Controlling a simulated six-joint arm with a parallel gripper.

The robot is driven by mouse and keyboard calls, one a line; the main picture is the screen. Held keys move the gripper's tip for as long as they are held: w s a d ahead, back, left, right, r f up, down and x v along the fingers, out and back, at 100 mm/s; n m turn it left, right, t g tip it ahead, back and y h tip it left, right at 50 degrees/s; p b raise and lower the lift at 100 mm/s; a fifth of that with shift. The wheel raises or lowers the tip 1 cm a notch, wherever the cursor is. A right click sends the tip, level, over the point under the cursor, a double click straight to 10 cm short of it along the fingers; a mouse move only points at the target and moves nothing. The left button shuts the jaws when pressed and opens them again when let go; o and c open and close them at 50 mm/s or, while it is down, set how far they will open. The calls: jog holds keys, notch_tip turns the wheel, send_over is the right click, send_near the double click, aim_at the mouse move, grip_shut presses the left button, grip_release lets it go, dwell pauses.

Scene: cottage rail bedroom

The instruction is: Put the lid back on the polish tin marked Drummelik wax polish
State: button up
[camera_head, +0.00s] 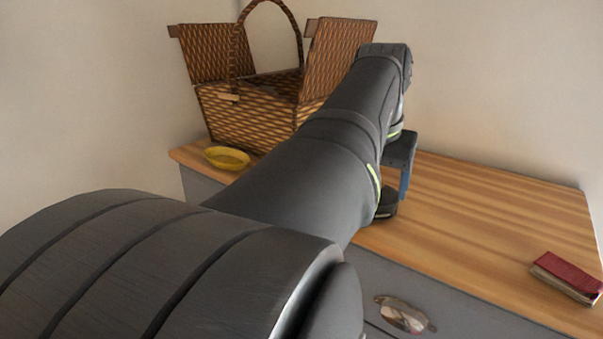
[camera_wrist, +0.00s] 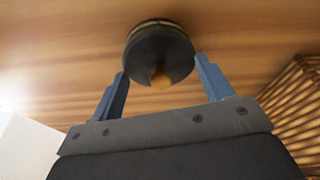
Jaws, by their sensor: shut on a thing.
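In the wrist view, a dark round lid (camera_wrist: 155,48) with a small brass-coloured knob sits between the two blue fingers of my gripper (camera_wrist: 161,66), which is shut on it. A brownish band shows along its far rim; I cannot tell whether this is part of the lid or the tin. In the head view, a short dark round thing (camera_head: 386,204), probably the tin, shows near the table's front edge beside my gripper (camera_head: 403,180). It has a small pale mark low on its side, too small to read. My arm hides part of this area. I cannot tell whether lid and tin touch.
A wicker basket (camera_head: 245,115) with open flaps and a tall handle stands at the back left of the wooden table (camera_head: 490,215). A yellow dish (camera_head: 227,157) is before it. A red book (camera_head: 566,276) lies at the right. The table's right middle is clear.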

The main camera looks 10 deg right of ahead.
jog(key=o, duration=1)
jog(key=shift+o, duration=0.4)
jog(key=shift+r, duration=0.1)
jog(key=shift+r, duration=3.4)
grip_shut()
